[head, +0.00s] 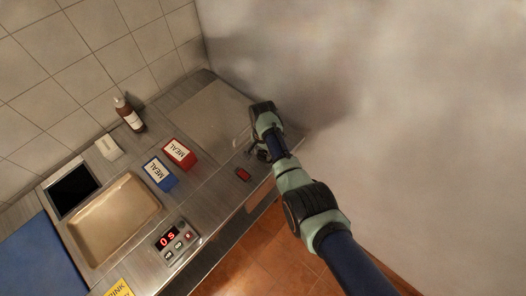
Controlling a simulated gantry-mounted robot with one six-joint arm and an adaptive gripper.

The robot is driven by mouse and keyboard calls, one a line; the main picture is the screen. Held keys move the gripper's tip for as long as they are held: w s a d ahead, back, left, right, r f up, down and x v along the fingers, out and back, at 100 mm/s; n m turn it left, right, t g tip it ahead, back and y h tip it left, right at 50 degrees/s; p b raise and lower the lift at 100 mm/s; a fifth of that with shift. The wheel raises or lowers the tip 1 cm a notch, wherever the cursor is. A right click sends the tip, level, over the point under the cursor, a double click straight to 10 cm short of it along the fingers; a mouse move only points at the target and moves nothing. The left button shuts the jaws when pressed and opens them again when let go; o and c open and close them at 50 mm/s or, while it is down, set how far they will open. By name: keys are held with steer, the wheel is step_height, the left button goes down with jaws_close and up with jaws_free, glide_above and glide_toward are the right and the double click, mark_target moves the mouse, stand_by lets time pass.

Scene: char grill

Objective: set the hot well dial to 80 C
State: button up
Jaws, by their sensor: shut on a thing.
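My gripper (261,155) is at the right end of the steel counter, close to its front edge, below the arm's wrist. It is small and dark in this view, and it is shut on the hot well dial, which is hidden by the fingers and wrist. The dial's scale and setting cannot be read. The hot well's flat metal lid (205,113) lies in the counter just left of my gripper. A small red display or switch (243,174) sits on the counter left of the gripper.
Red (179,153) and blue (160,173) MEAL boxes stand left of the well. A brown bottle (130,117) is at the back wall. A tan tray (112,262), a timer showing 0 s (176,242) and a blue board (42,262) are further left.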

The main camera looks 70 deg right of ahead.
mark_target(263, 152)
steer(key=shift+m, duration=0.9)
steer(key=o, duration=1.2)
steer(key=shift+c, duration=0.2)
step_height(263, 152, up, 12)
